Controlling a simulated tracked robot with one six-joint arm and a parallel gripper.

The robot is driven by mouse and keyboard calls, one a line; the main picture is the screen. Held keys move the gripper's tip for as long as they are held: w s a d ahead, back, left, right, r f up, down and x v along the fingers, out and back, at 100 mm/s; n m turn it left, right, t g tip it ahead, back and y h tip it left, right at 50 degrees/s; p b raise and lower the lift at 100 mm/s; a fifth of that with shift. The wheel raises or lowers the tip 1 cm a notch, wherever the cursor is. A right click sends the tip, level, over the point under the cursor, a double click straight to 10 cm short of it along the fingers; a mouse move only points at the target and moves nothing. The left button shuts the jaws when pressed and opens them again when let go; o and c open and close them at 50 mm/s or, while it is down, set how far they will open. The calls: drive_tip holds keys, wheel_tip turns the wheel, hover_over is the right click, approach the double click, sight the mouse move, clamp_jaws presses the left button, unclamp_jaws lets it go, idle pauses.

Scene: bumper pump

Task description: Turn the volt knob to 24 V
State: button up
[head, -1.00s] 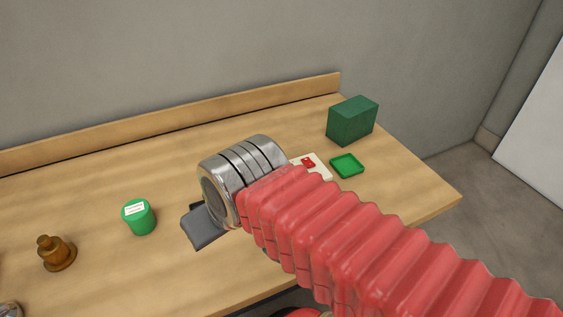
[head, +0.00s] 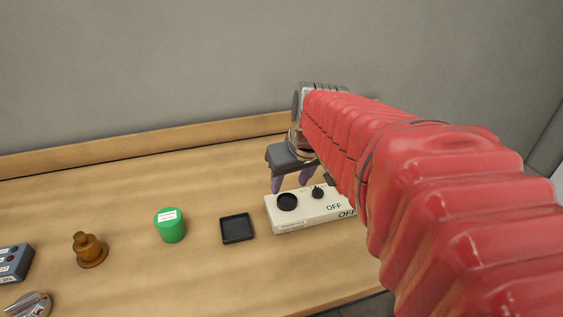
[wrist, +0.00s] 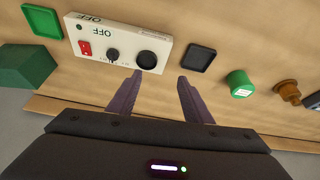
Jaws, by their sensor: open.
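A cream control box (head: 290,222) lies on the bench, with a small black knob (head: 317,192) and a larger round black part (head: 287,202) on its top. "OFF" is printed on it. The small knob also shows in the wrist view (wrist: 112,54), between the round part and a red switch (wrist: 85,47). Any volt markings around the knob are too small to read. My gripper (head: 291,186) is open and empty above the back of the box. In the wrist view its purple fingers (wrist: 160,78) are apart, one near the round part's end of the box. Neither appears to touch the knob.
A black tray (head: 237,228), a green canister (head: 170,226) and a brown knobbed object (head: 89,250) stand left of the box. A green tray (wrist: 42,20) and a green block (wrist: 27,66) lie beyond its other end. A wall backs the bench.

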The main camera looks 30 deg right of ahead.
drive_tip(key=m, duration=0.1)
approach(319, 189)
drive_tip(key=v, duration=0.5)
drive_tip(key=shift+w+a+r, duration=0.1)
drive_tip(key=shift+w+a, duration=0.1)
drive_tip(key=shift+w, duration=0.05)
drive_tip(key=shift+g, duration=0.3)
drive_tip(key=x, duration=1.4)
drive_tip(key=shift+d+r, duration=0.1)
drive_tip(key=shift+d, duration=0.05)
drive_tip(key=shift+c, duration=0.7)
drive_tip(key=c, duration=0.9)
drive_tip(key=shift+d, duration=0.15)
